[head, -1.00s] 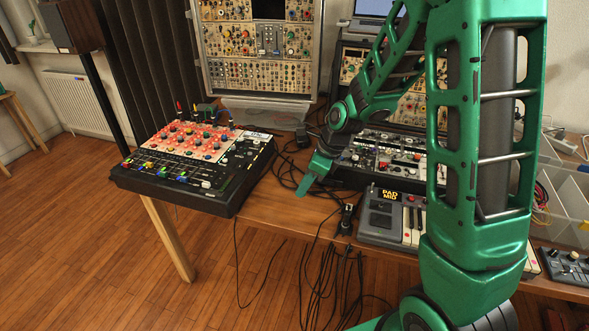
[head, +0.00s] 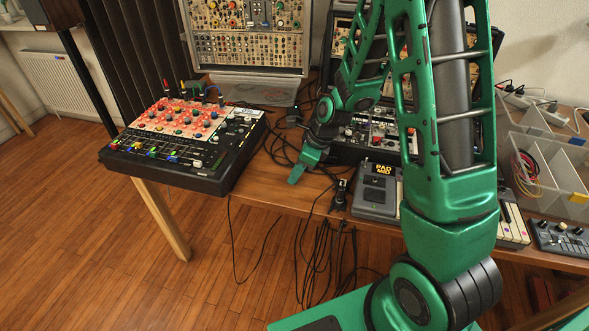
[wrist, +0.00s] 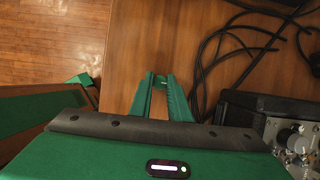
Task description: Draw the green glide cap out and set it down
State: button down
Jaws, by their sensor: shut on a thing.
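My gripper (head: 296,175) hangs over the bare wood of the table, right of the mixer. In the wrist view, its two green fingers (wrist: 161,84) point down at the table and are shut on the small green glide cap (wrist: 161,81), which shows between the tips. In the head view the cap is hidden by the fingers or too small to tell. I cannot tell whether the cap touches the table. The black mixer (head: 205,180) with its red-and-white knob panel stands clear to the left, with coloured slider caps along its front.
Black cables (wrist: 207,65) lie on the table (head: 262,190) right of my gripper. A grey keypad unit (head: 375,192) and a small dark stand-like thing (head: 339,195) are to the right. A rack of modules (head: 250,45) stands behind. Bare wood lies around the fingers.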

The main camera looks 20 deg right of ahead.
jog(key=c, duration=1.6)
grip_release()
jog(key=v, duration=1)
jog(key=shift+s+d+r, duration=0.1)
jog(key=shift+d+r, duration=0.05)
jog(key=shift+r, duration=0.1)
